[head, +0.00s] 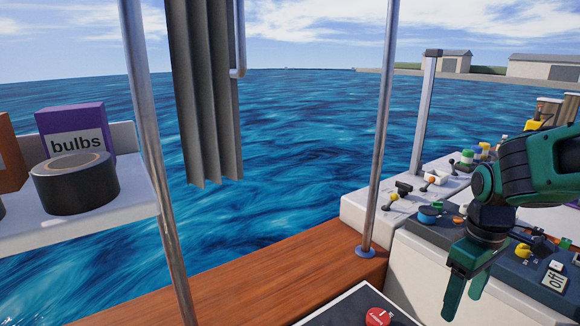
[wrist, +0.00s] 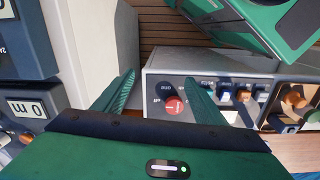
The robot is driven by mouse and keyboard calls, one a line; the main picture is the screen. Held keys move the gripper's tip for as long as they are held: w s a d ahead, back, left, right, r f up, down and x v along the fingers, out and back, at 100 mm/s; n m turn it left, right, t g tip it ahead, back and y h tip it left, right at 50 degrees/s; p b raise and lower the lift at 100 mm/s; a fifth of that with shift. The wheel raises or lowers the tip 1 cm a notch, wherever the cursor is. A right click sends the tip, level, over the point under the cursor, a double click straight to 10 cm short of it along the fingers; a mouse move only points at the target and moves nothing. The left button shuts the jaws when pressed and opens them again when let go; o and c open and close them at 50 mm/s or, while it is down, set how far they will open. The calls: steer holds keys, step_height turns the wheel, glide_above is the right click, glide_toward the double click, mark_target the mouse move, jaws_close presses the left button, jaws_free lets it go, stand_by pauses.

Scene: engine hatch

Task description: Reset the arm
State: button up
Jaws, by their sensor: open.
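My green arm reaches in from the right side of the head view. My gripper (head: 465,302) hangs with its fingers pointing down in front of the control console (head: 418,262). Its two fingers are spread apart with nothing between them. In the wrist view my gripper (wrist: 160,80) is also open and empty. A grey panel (wrist: 172,66) with a red knob (wrist: 175,105) shows beyond and between the fingers there. I cannot tell how far the fingertips are from the panel.
The console carries levers, a yellow knob (head: 523,251) and an "off" label (head: 555,281). A metal pole (head: 380,125) stands left of it. A red knob (head: 378,316) sits on a panel at the bottom. A shelf on the left holds a purple bulbs box (head: 97,120) and a tape roll (head: 75,187).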

steer(key=s+d+m, duration=0.2)
steer(key=s+m, duration=0.4)
steer(key=s, duration=0.1)
steer(key=s+d+r+m, duration=0.1)
steer(key=s+d+m, duration=0.2)
steer(key=s+m, duration=0.2)
steer(key=s, duration=0.2)
steer(key=shift+s+d+r+m+y, duration=0.2)
steer(key=shift+s+r+m+y, duration=0.1)
steer(key=shift+s+m, duration=0.1)
